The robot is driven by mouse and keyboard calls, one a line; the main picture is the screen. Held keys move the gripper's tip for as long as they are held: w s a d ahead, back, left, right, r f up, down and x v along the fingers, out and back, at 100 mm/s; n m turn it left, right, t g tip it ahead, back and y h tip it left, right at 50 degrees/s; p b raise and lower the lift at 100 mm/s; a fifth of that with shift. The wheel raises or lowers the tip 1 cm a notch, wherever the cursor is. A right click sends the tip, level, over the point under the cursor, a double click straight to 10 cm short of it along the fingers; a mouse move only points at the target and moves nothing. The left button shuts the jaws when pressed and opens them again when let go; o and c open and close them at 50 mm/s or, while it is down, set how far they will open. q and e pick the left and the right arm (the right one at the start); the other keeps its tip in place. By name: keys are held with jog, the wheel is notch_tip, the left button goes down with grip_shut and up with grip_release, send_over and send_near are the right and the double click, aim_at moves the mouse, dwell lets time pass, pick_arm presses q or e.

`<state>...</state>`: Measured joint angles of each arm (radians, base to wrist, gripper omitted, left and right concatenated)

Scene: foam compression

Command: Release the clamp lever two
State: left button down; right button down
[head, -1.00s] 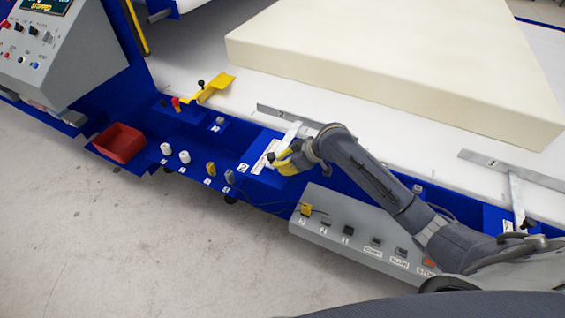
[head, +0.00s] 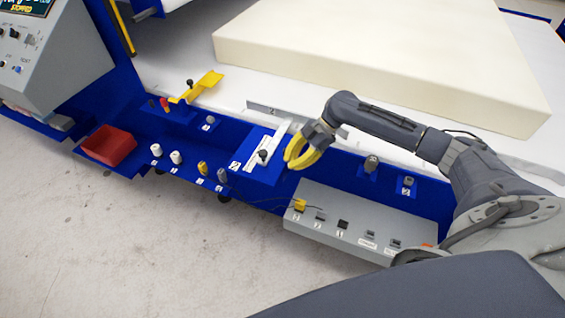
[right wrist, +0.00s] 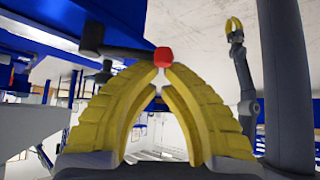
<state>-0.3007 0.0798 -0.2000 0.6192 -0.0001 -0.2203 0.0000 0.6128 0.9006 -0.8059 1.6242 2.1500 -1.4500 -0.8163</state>
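The clamp with a black knob (head: 263,153) sits on a blue block at the bench edge, beside a label that looks like a 2. A pale metal bar (head: 283,131) runs from it toward the white bed. My right gripper (head: 288,166) has yellow curved fingers with the tips together. It is just right of the knob, with a gap between them. The right wrist view shows these fingertips (right wrist: 163,75) meeting with nothing between them. Beyond them is a dark lever with a red end (right wrist: 163,56); I cannot tell which it is. My left gripper (right wrist: 233,24) is small there.
A grey button box (head: 350,222) stands in front of my right arm. A red bin (head: 109,145) and several small knobs (head: 176,157) lie left along the blue ledge. A yellow lever (head: 205,86) stands behind.

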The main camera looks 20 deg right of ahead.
jog(key=shift+d, duration=1.45)
jog(key=w+v, duration=0.2)
jog(key=v, duration=0.7)
jog(key=shift+w+r, duration=0.15)
jog(key=shift+r, duration=0.25)
